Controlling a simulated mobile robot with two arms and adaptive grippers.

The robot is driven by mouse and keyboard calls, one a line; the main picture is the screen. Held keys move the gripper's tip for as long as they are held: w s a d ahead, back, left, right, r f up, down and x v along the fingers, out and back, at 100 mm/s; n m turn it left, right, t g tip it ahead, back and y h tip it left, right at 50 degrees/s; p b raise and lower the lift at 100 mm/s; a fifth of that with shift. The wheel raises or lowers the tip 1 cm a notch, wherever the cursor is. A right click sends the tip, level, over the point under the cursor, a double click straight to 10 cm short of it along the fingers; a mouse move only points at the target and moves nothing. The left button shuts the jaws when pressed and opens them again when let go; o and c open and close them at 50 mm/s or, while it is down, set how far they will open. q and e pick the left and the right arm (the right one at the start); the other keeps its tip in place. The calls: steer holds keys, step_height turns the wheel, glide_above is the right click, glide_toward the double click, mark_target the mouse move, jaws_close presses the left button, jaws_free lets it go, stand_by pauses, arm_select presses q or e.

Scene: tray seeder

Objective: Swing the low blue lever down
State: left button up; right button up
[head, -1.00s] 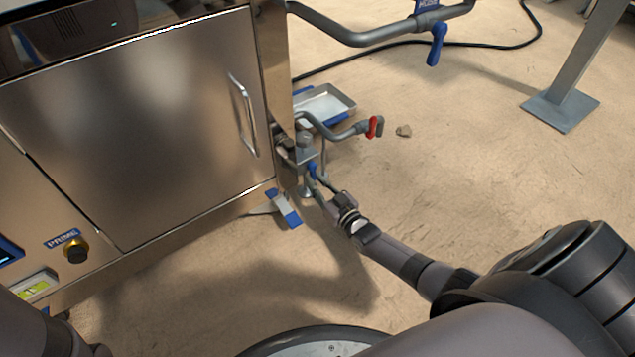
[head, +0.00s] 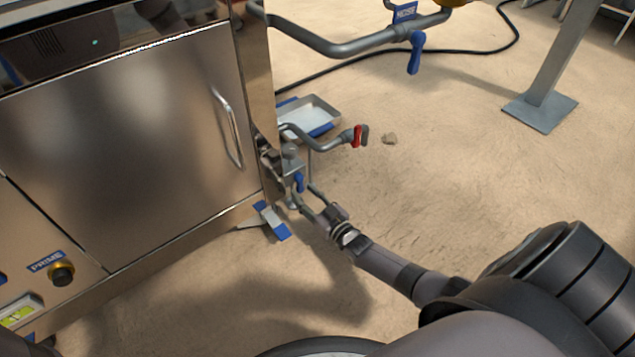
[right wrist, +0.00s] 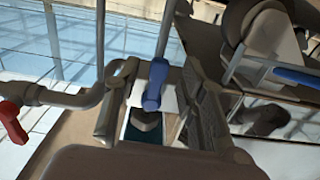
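The low blue lever (head: 299,182) sits on a small grey valve block at the lower right corner of the steel machine. In the right wrist view the lever (right wrist: 153,85) is in the middle, between the two fingers. My right gripper (head: 307,194) is open, with its fingertips close to the lever; in the wrist view the gripper (right wrist: 160,95) has a finger on each side of it. I cannot tell whether either finger touches the lever. My left gripper is not in view.
A grey pipe with a red handle (head: 358,136) sticks out just above the valve. A shallow metal tray (head: 325,108) lies behind it. A higher blue handle (head: 415,54) hangs from an upper pipe. A blue-and-white foot piece (head: 273,222) is on the floor. The floor to the right is mostly clear.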

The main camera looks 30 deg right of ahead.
steer(key=s, duration=1.1)
steer(key=shift+d, duration=0.4)
